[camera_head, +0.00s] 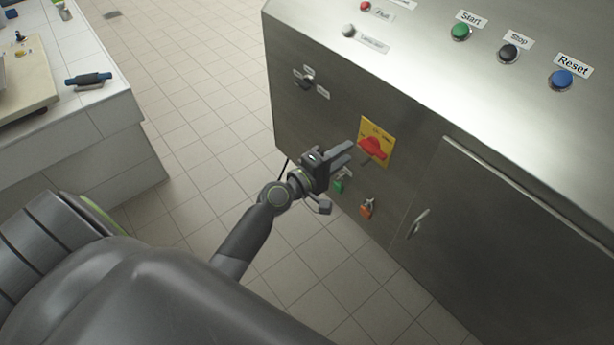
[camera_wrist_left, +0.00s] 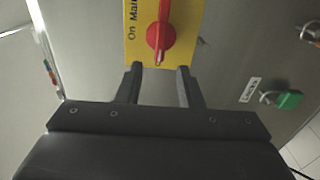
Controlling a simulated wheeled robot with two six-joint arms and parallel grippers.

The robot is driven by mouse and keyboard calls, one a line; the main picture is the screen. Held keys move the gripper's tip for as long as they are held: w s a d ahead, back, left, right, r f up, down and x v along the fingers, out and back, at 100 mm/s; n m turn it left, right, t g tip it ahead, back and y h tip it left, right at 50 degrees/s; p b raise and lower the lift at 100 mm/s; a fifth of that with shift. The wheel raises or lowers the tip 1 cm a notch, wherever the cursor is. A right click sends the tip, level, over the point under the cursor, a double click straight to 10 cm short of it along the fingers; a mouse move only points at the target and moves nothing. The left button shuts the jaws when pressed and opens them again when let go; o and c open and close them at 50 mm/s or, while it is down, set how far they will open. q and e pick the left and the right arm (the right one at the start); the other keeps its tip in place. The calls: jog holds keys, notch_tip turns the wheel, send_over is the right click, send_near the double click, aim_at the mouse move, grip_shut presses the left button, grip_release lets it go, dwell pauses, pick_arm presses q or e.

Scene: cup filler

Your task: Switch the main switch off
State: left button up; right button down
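The main switch is a red rotary knob (camera_head: 373,148) on a yellow plate (camera_head: 379,131) on the front of the steel cabinet. In the left wrist view the red knob (camera_wrist_left: 160,36) is straight ahead, its long handle lying along the picture's vertical. The words "On" and "Main" show on the yellow plate (camera_wrist_left: 133,50). My left gripper (camera_head: 352,150) is open and empty, just left of the switch in the head view. In the left wrist view its fingertips (camera_wrist_left: 158,72) are spread on either side of the handle's line, seemingly short of the knob. My right gripper is out of view.
A green padlock (camera_head: 339,186) and an orange padlock (camera_head: 367,208) hang below the switch. A selector switch (camera_head: 306,83) is at upper left. A door handle (camera_head: 417,223) sticks out lower right. Green, black and blue buttons (camera_head: 561,79) are on the top panel. A tiled counter (camera_head: 110,105) stands left.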

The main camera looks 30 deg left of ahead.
pick_arm(q)
jog(key=b+v, duration=0.2)
jog(key=v, duration=1)
jog(key=shift+s, duration=0.25)
jog(key=shift+a, duration=0.1)
jog(key=s+a+f+m+g+y, duration=0.2)
jog(key=s+f+g, duration=0.1)
jog(key=f, duration=0.8)
jog(key=s+a+f+m+g+y+p, duration=0.1)
jog(key=s+a+f+g+y, duration=0.15)
jog(key=f, duration=0.75)
jog(key=s+a+f+m+g+y, duration=0.1)
jog(key=s+a+f+m+g, duration=0.15)
jog(key=f, duration=0.85)
jog(key=s+f+m+g, duration=0.2)
jog(key=s+f, duration=0.3)
jog(key=s, duration=0.4)
jog(key=s+d+f+m+g+y+p, duration=0.1)
jog(key=s+f+m+g, duration=0.2)
jog(key=s+f, duration=0.3)
jog(key=s+f+m+g, duration=0.2)
jog(key=s+f, duration=0.3)
jog(key=s, duration=0.8)
jog(key=shift+d+f+m+g+y, duration=0.25)
jog(key=shift+d+m+g+y, duration=0.15)
jog(key=shift+m, duration=0.25)
